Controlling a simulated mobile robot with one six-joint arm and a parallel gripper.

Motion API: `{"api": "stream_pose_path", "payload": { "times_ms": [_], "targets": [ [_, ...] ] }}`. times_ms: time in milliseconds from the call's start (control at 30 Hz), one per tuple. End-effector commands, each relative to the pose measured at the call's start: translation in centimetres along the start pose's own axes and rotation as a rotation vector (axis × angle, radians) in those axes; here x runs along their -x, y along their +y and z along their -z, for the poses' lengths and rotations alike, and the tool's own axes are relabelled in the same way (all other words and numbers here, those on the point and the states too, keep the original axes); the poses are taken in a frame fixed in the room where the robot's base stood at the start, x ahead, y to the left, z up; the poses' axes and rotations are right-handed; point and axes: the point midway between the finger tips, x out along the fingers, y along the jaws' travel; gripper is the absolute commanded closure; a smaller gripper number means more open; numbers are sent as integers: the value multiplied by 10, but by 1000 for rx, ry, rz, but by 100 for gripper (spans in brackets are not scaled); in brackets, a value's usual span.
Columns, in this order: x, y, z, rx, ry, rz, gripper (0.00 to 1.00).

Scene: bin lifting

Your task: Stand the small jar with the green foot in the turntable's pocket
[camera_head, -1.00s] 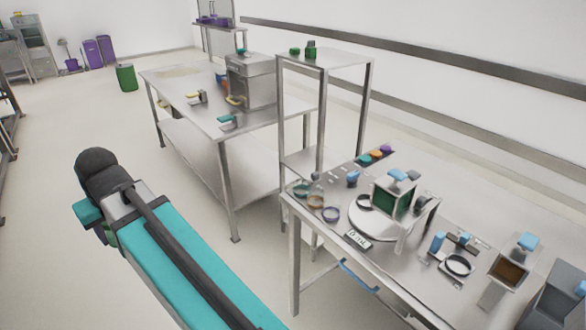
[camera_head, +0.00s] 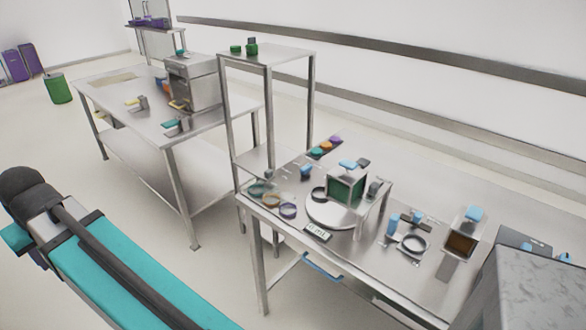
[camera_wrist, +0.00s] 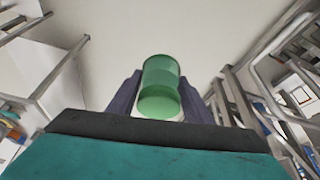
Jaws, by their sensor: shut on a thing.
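In the wrist view my gripper (camera_wrist: 160,79) is shut on a small green see-through jar (camera_wrist: 160,97), with one dark finger on each side of it. The end toward the camera is a brighter green. Pale floor shows behind the jar. In the head view my arm reaches to the left, away from the right-hand table, and the fingers and jar cannot be made out. The round turntable (camera_head: 326,217) is on that table. A dark ring (camera_head: 319,194) is at its back left, perhaps the pocket. A green-panelled box (camera_head: 343,188) stands over its back part.
Rings (camera_head: 288,211) sit left of the turntable, and a white label (camera_head: 318,234) lies in front. A blue-topped stand (camera_head: 462,240) and a grey block (camera_head: 535,290) are at the right. A tall shelf (camera_head: 266,53) holds green items. Floor between arm and table is clear.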

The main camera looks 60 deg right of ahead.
Motion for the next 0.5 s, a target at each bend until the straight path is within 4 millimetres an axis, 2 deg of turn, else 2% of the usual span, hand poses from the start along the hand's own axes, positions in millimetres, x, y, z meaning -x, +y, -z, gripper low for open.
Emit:
{"api": "stream_pose_path", "payload": {
  "times_ms": [167, 500],
  "targets": [
    [-2, 46, 5, -110, -8, -43, 80],
    [-6, 161, 0, -384, -22, -149, 80]
  ]
}}
